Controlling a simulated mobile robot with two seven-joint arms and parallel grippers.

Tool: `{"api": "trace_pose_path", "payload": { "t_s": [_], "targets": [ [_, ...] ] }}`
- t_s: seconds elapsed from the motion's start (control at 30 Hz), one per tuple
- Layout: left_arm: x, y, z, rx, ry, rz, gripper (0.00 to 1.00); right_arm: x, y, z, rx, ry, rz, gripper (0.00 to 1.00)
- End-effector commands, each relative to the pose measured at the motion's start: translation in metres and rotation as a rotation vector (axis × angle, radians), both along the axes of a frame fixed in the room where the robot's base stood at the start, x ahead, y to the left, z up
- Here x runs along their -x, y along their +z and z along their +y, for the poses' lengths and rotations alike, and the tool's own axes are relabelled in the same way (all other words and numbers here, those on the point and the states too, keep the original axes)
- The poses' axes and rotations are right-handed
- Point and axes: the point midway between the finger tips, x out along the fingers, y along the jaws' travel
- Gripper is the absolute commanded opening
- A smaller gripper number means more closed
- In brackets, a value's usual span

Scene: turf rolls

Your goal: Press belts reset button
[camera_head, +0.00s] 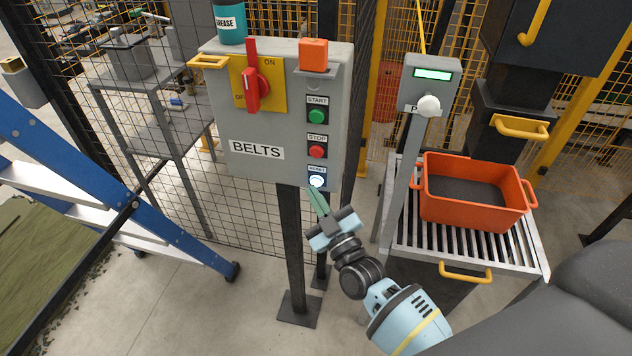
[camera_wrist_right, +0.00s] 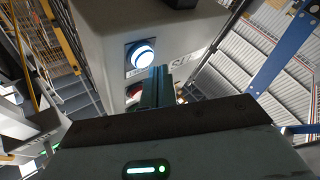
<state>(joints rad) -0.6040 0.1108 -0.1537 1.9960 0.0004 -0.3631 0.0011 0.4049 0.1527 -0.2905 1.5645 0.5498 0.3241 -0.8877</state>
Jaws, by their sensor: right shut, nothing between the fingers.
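The BELTS control box (camera_head: 268,170) is a grey panel on a dark post in the head view. Its reset button (camera_head: 317,182) is white and lit, lowest in the column. It also shows in the right wrist view (camera_wrist_right: 142,56), glowing white in a blue ring. Above it are the red stop button (camera_head: 317,151) and green start button (camera_head: 317,116). My right gripper (camera_head: 316,194) is shut and empty, its tips just below the reset button. In the right wrist view its fingers (camera_wrist_right: 157,78) point at the button's lower edge; I cannot tell whether they touch. My left gripper is not in view.
A red rotary switch (camera_head: 252,88) sits on the box's yellow plate. A grey post panel (camera_head: 431,85) with a green display stands to the right. An orange crate (camera_head: 470,219) rests on a roller conveyor (camera_head: 520,255). A blue ladder (camera_head: 120,200) stands at left.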

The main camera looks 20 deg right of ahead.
Motion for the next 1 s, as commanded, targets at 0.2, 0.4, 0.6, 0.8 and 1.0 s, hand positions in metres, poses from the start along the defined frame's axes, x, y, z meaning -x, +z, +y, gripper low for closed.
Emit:
{"api": "trace_pose_path", "payload": {
  "t_s": [0.2, 0.4, 0.6, 0.8, 1.0],
  "targets": [
    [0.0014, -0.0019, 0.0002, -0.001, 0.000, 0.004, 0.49, -0.0054, -0.0004, -0.0038, 0.002, -0.001, 0.001, 0.00],
    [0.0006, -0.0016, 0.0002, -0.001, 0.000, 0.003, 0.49, -0.0055, -0.0003, -0.0040, 0.001, -0.001, 0.001, 0.00],
    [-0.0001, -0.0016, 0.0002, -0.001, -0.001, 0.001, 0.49, -0.0057, -0.0002, -0.0041, 0.001, 0.000, 0.000, 0.00],
    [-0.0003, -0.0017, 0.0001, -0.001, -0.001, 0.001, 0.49, -0.0072, -0.0005, -0.0051, 0.001, -0.001, 0.001, 0.00],
    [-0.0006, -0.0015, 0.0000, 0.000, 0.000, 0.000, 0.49, -0.0089, -0.0005, -0.0063, 0.000, 0.000, 0.001, 0.00]
  ]
}}
